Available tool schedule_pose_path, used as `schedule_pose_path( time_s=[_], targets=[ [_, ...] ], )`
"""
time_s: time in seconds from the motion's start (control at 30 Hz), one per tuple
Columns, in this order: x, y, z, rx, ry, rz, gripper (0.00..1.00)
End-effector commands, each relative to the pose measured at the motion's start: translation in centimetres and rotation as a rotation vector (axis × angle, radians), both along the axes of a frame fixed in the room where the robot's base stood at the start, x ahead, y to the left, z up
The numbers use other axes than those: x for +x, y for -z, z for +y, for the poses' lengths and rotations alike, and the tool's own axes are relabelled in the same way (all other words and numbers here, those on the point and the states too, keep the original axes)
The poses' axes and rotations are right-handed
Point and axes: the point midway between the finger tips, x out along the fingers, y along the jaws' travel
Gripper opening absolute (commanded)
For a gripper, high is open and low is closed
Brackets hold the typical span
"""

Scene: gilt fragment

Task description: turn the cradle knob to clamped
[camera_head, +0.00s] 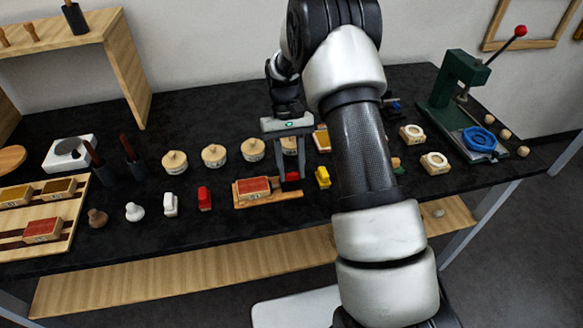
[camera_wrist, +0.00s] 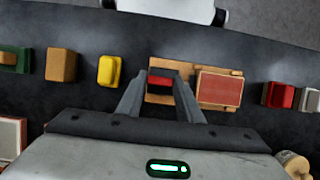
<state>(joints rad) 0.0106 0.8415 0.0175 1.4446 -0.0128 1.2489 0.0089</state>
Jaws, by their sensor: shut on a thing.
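The cradle (camera_head: 285,196) is a light wooden board near the front of the black bench. A red-topped block (camera_head: 252,187) rests on it; in the wrist view the block (camera_wrist: 219,89) lies right of my fingers. My gripper (camera_head: 290,181) points down over the cradle's other end. In the wrist view my gripper (camera_wrist: 160,82) is shut on a small dark-red piece, which looks like the cradle knob (camera_wrist: 160,81). The fingers hide most of it, and I cannot tell which setting it is at.
A yellow piece (camera_head: 323,177) stands close right of the cradle; a red piece (camera_head: 204,198) and a white piece (camera_head: 170,204) stand left. Several round lidded pots (camera_head: 214,155) stand behind. A green press (camera_head: 462,95) is at the far right. My arm hides part of the bench.

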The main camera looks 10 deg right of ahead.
Motion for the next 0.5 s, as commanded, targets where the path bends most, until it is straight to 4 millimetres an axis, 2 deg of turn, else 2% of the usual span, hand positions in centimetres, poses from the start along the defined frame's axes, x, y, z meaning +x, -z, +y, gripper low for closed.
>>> schedule_pose_path(
  time_s=[0.13, 0.17, 0.27, 0.5],
  targets=[
    [0.09, -0.04, -0.01, 0.0, 0.0, -0.003, 0.1],
    [0.09, -0.04, -0.01, 0.0, 0.0, -0.003, 0.34],
    [0.07, -0.04, -0.01, 0.0, 0.001, -0.003, 0.51],
    [0.04, -0.02, 0.0, 0.0, 0.001, -0.001, 0.52]
  ],
)
